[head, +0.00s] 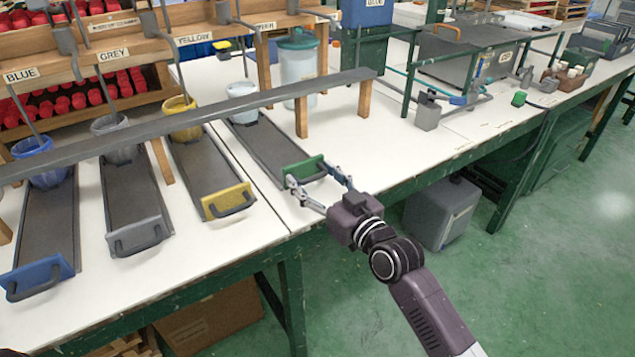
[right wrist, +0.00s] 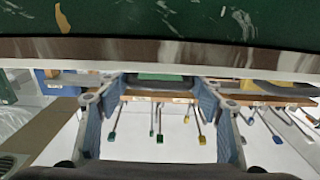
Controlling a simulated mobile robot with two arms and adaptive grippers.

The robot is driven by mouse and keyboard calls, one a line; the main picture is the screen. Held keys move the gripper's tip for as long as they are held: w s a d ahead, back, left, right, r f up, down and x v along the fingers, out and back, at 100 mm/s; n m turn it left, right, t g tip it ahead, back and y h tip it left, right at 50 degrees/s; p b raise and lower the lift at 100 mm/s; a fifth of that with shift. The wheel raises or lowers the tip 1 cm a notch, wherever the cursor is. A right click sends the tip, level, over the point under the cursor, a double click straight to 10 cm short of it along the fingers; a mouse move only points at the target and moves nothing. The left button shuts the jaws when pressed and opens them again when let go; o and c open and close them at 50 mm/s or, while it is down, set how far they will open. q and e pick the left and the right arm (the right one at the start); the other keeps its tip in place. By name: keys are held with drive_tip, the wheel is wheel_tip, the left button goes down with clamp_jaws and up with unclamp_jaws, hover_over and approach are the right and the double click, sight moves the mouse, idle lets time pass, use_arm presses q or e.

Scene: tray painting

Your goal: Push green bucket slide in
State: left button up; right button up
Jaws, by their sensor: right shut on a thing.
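The green slide is a dark tray (head: 262,150) with a green front plate (head: 304,169) and a dark handle, lying on the white table. A pale, whitish bucket (head: 242,104) stands at its far end, under a partly hidden label. My right gripper (head: 319,183) is at the slide's front end, shut on the handle, with one finger at each side of it. In the right wrist view, the green plate (right wrist: 162,77) and handle show between the fingers of my right gripper (right wrist: 158,86). My left gripper is not in view.
Yellow (head: 228,200), grey (head: 138,236) and blue (head: 39,276) slides with buckets lie to the left. A long grey bar (head: 205,115) on wooden posts crosses above the slides. A lidded clear container (head: 298,68) stands behind.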

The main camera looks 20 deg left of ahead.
drive_tip(key=shift+w+d+r, duration=0.1)
drive_tip(key=shift+w+r, duration=0.05)
drive_tip(key=shift+r, duration=0.05)
drive_tip(key=o, duration=1.3)
drive_tip(key=shift+o, duration=0.4)
drive_tip(key=shift+w+a+f, duration=0.15)
drive_tip(key=shift+a+f, duration=0.05)
drive_tip(key=shift+a, duration=0.05)
drive_tip(key=v, duration=1.2)
drive_tip(key=shift+f, duration=0.1)
